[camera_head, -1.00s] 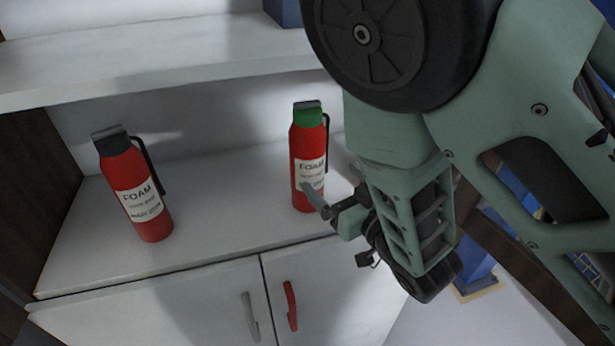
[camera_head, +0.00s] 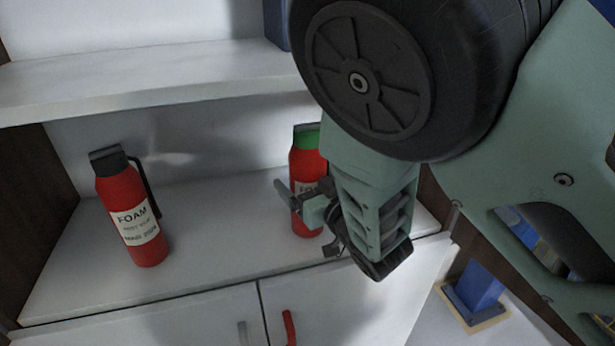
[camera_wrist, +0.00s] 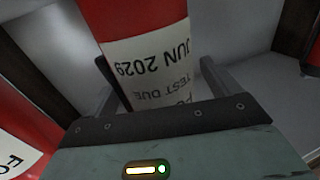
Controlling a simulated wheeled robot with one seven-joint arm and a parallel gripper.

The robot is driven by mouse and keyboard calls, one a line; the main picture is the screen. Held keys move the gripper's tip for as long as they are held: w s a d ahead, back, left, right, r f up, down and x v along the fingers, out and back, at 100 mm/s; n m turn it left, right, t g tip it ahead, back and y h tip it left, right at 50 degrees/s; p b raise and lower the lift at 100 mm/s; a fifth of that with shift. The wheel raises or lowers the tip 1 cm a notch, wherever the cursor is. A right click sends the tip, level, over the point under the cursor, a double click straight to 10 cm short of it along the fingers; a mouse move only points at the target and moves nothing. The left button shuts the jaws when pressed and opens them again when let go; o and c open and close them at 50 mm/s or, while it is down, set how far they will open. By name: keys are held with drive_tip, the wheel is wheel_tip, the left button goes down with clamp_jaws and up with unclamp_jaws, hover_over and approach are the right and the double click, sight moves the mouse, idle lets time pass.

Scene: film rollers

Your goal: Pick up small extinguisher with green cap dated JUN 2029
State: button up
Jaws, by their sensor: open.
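The red extinguisher with the green cap (camera_head: 306,136) stands upright on the white cabinet top, partly hidden behind my gripper (camera_head: 305,200). In the wrist view its white label (camera_wrist: 150,65) reads JUN 2029 and TEST DUE, upside down. My gripper (camera_wrist: 160,88) is open, with one finger on each side of the extinguisher's body. I cannot tell whether either finger touches it. A second red extinguisher (camera_head: 127,205) with a black cap stands apart on the left. Its FOAM label shows a date too small to read surely.
A white shelf (camera_head: 140,72) runs above the cabinet top (camera_head: 215,240). Dark side panels bound it. Cabinet doors with a grey handle and a red handle (camera_head: 288,328) are below.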

drive_tip(key=shift+x, duration=0.8)
drive_tip(key=c, duration=1.7)
drive_tip(key=shift+c, duration=0.5)
drive_tip(key=shift+w+r, duration=0.1)
